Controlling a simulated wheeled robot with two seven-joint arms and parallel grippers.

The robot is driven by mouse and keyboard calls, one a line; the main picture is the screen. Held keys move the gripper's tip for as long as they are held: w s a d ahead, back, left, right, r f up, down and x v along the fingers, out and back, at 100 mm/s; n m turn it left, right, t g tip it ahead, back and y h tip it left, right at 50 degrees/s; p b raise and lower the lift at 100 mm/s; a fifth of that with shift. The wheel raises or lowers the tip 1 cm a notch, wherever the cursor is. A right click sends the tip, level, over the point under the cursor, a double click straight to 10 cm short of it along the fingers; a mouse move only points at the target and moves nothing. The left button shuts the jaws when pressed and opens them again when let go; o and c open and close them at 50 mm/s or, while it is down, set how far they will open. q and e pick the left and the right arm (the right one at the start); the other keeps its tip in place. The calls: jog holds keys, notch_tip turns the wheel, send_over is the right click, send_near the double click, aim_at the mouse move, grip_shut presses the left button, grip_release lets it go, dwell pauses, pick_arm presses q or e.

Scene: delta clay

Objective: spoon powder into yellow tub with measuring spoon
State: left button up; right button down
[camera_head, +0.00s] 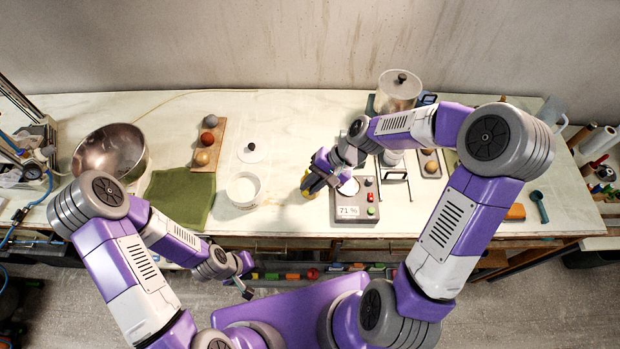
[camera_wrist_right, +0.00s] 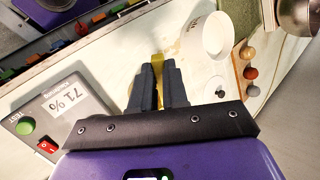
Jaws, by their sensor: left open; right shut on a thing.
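My right gripper (camera_head: 309,188) is shut on a yellow object (camera_wrist_right: 157,62), held above the table beside the display box. The fingers hide most of it, so I cannot tell whether it is the yellow tub. A white round container (camera_head: 243,189) with pale contents stands to its left; it also shows in the right wrist view (camera_wrist_right: 215,35). I cannot tell whether the contents are powder. A teal spoon-shaped tool (camera_head: 540,205) lies at the right end of the table. My left gripper (camera_head: 246,288) is open and empty, in front of the table's front edge.
A display box (camera_head: 346,213) reading 71 % stands right of the yellow object. A metal bowl (camera_head: 112,150), green cloth (camera_head: 180,200) and wooden board with balls (camera_head: 208,140) are at the left. A white lid (camera_head: 252,152) lies behind the container. A clear jar (camera_head: 398,90) stands at the back.

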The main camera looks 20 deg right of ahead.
pick_arm(q)
notch_tip(320, 180, down, 13)
jog(key=b, duration=1.2)
jog(key=shift+w+f+b, duration=0.15)
jog(key=shift+b, duration=0.2)
jog(key=shift+r, duration=0.3)
pick_arm(e)
jog(key=t+y, duration=0.1)
jog(key=y, duration=0.1)
jog(key=m+t+y, duration=0.1)
jog(key=t+y, duration=0.2)
jog(key=y, duration=0.1)
jog(key=shift+s+d+f+m+t+y, duration=0.2)
jog(key=shift+d+m+t+y, duration=0.1)
jog(key=shift+d+t+y, duration=0.1)
pick_arm(q)
jog(key=shift+p, duration=0.3)
pick_arm(e)
jog(key=shift+a+r, duration=0.1)
jog(key=shift+a, duration=0.05)
